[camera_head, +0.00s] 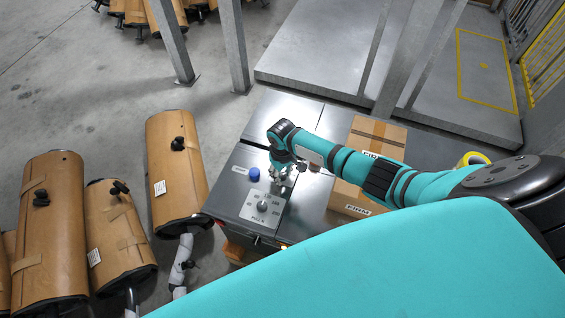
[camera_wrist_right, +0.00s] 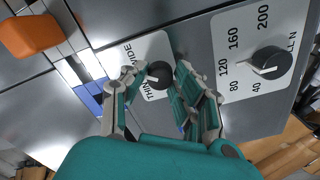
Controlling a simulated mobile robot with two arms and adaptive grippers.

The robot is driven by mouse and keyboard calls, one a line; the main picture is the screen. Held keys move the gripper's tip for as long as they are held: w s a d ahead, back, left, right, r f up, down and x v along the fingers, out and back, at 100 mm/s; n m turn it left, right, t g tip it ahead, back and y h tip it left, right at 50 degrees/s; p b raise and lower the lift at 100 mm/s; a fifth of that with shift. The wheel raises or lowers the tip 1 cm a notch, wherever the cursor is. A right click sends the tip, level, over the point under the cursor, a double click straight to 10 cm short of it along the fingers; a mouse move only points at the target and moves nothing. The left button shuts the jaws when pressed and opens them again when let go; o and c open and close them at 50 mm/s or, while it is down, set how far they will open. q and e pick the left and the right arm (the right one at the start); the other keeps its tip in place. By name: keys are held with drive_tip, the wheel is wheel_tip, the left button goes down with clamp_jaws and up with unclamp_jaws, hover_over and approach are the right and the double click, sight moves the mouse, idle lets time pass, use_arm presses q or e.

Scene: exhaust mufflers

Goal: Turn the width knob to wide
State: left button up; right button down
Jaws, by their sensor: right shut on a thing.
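The width knob (camera_wrist_right: 160,75) is a small black round knob with a pale mark, on a light plate lettered THIN and WIDE in the right wrist view. My right gripper (camera_wrist_right: 163,77) is shut on it, with a finger on either side. I cannot tell exactly where the knob's mark points. In the head view my right gripper (camera_head: 283,182) reaches down to the panel on the bench and hides the width knob. My left gripper is not in view.
A second black knob (camera_wrist_right: 271,64), with a numbered pull scale, sits beside the width knob. A blue button (camera_head: 254,174) is close to the gripper. A cardboard box (camera_head: 371,135) stands on the bench (camera_head: 283,113). Wrapped mufflers (camera_head: 176,170) stand at left.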

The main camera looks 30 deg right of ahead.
sight(282, 175)
drive_tip(key=shift+m+p, duration=0.5)
drive_tip(key=shift+m, duration=0.5)
drive_tip(key=shift+w, duration=0.1)
drive_tip(key=c, duration=1)
unclamp_jaws()
drive_tip(key=shift+r, duration=0.1)
wheel_tip(282, 175, up, 12)
drive_tip(key=shift+f, duration=0.1)
